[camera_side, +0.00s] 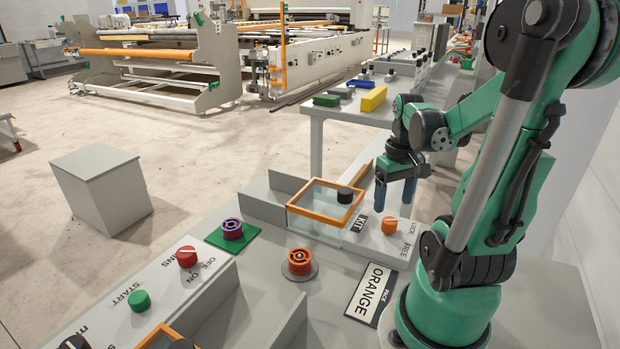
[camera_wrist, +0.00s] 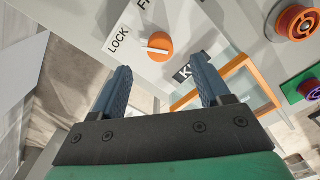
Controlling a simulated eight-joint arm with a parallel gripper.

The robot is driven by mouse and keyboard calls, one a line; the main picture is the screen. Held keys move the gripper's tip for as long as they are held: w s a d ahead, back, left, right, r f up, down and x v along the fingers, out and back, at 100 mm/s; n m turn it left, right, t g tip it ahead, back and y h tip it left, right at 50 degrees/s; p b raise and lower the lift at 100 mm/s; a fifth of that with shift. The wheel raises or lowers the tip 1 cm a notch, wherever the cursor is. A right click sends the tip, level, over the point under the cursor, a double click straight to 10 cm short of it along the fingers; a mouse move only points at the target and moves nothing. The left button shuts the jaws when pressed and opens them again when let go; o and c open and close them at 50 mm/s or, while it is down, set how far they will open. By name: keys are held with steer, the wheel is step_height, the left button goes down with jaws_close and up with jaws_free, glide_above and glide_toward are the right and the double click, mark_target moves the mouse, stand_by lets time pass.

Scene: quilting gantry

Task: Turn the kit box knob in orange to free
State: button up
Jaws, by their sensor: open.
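The orange kit box knob (camera_side: 390,225) stands on a light grey panel between the KIT label and the words LOCK and FREE. In the wrist view the knob (camera_wrist: 160,44) shows a white pointer mark directed towards LOCK. My gripper (camera_side: 394,205) is open and empty, its blue fingers pointing down just above the knob. In the wrist view the fingertips of my gripper (camera_wrist: 162,73) are spread to either side of the knob's line and apart from it. The kit box (camera_side: 318,203), with an orange-framed clear lid and black handle, is shut beside the knob.
A red knob (camera_side: 187,256) and a green button (camera_side: 139,300) are on the left panel. An ORANGE sign (camera_side: 371,292) lies in front. Upright grey dividers flank the box.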

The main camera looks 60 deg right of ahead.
mark_target(390, 220)
steer(key=shift+f, duration=2.65)
jaws_close()
